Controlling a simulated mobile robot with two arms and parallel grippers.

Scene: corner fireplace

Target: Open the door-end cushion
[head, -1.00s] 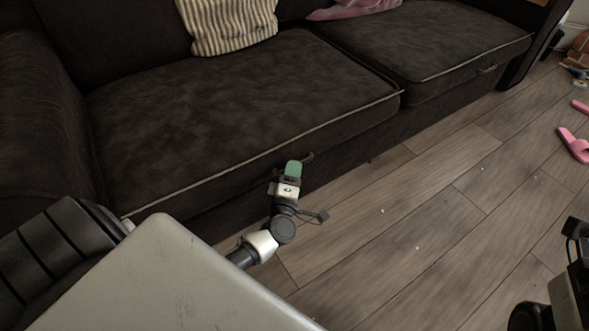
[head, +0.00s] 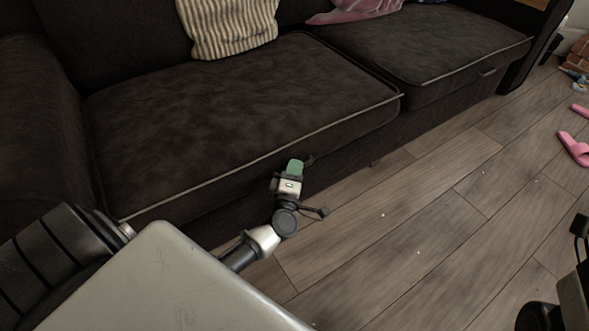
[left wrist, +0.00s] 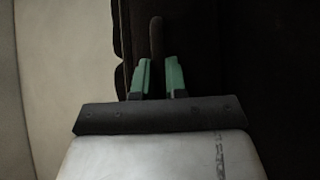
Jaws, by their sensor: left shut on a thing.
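A dark brown sofa has two seat cushions with pale piping, a left one (head: 230,110) and a right one (head: 430,45). Both lie flat. I cannot tell from the pictures which is the door-end one. My left gripper (head: 295,168) is at the front face of the left cushion, below its piping. It is shut on that cushion's dark pull strap (head: 308,159), mostly hidden behind the fingers. In the left wrist view the strap (left wrist: 156,40) stands out between the green fingers (left wrist: 158,78).
A striped pillow (head: 228,28) leans at the back of the left cushion, and a pink cloth (head: 355,10) lies to its right. A second pull (head: 487,72) is on the right cushion. Pink slippers (head: 574,148) lie on the wood floor (head: 420,220) at right. The floor before the sofa is mostly clear.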

